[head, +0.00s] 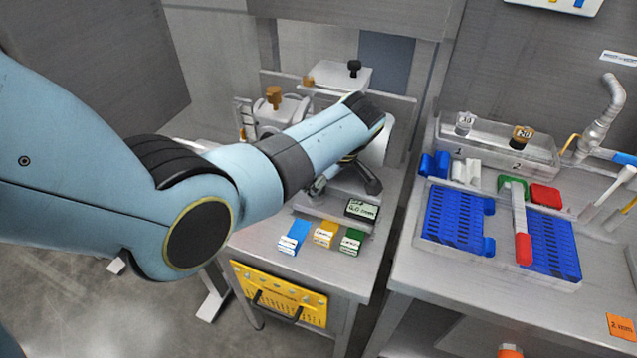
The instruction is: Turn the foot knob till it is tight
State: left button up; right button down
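My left arm crosses the left bench, and its gripper (345,182) is low over the bench behind the small display. The wrist covers much of the gripper; a dark finger shows on its right, and I cannot tell whether it is shut on anything. No knob shows clearly at the gripper. A brown knob (274,96) stands on a pale fixture behind the arm, and a black knob (354,67) tops a white box farther back. I cannot tell which knob is the foot knob; it may be hidden by my arm. My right gripper is out of view.
A display (361,209) and blue, yellow and green blocks (325,234) lie on the front of the left bench (290,272). The right bench holds a clear two-part tank (490,146), blue grids (453,220), a red-ended tool (522,248) and a tap (600,125).

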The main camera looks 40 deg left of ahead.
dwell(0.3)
pick_arm(q)
jog(key=o, duration=1.2)
jog(key=shift+c, duration=0.2)
jog(key=v, duration=1.2)
jog(key=shift+w+a, duration=0.1)
